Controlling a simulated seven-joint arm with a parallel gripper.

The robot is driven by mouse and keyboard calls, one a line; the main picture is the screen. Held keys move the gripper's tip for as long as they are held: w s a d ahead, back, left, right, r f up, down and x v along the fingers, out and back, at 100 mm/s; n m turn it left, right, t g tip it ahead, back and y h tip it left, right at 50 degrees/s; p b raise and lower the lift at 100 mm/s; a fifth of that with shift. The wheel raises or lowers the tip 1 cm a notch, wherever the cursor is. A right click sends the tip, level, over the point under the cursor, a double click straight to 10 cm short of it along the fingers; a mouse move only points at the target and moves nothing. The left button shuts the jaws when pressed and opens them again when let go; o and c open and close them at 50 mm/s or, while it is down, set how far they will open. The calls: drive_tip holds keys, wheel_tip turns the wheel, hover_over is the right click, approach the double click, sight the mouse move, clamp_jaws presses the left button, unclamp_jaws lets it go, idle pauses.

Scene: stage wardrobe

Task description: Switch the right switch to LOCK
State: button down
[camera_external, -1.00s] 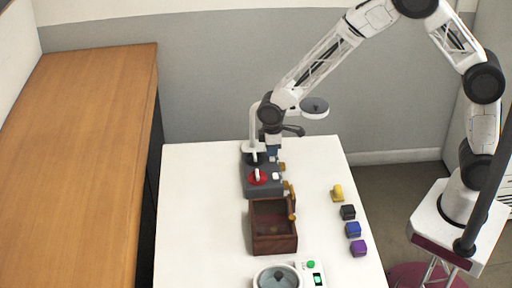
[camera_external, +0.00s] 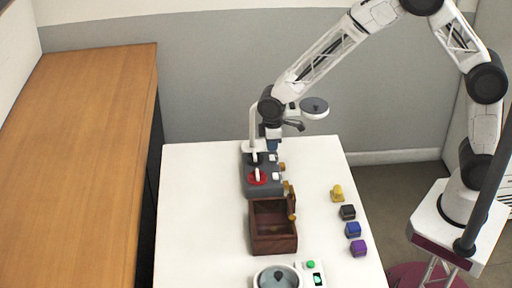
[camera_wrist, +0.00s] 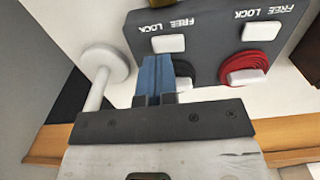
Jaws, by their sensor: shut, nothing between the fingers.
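The grey switch box (camera_external: 262,186) stands on the white table and also shows in the wrist view (camera_wrist: 208,50). It carries two white levers, one over a red round base (camera_external: 257,178) and one over a black round base (camera_external: 254,159). In the wrist view, the lever on the red base (camera_wrist: 245,77) is at the right, and FREE and LOCK labels appear upside down. The black-base lever is partly hidden behind my fingers. My gripper (camera_wrist: 154,78), with blue fingers, is shut and empty beside the black-base side; it also shows in the external view (camera_external: 272,147). I cannot tell whether it touches the box.
Small yellow, black, blue (camera_external: 353,229) and purple blocks line the right side. A scale-like device (camera_external: 314,279) is at the front.

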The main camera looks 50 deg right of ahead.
sight(276, 168)
drive_tip(key=shift+r, duration=2.15)
drive_tip(key=shift+r, duration=0.1)
drive_tip(key=s+d+r+m+t, duration=0.1)
drive_tip(key=s+d+r+m, duration=0.1)
drive_tip(key=s+d+r, duration=0.6)
drive_tip(key=s+d+r+m, duration=0.2)
drive_tip(key=s+d+r, duration=0.3)
drive_tip(key=d+r, duration=0.5)
drive_tip(key=s+d+r+m, duration=0.1)
drive_tip(key=s+d, duration=0.3)
drive_tip(key=s, duration=0.4)
drive_tip(key=s+d+r+m+t, duration=0.1)
drive_tip(key=s+d+r+m, duration=0.1)
drive_tip(key=s+d, duration=0.3)
drive_tip(key=s+d+r+m, duration=0.2)
drive_tip(key=s+d+r, duration=0.1)
drive_tip(key=s, duration=0.8)
drive_tip(key=shift+s+d+r+t, duration=0.15)
drive_tip(key=shift+s+d+t, duration=0.2)
drive_tip(key=shift+d, duration=0.4)
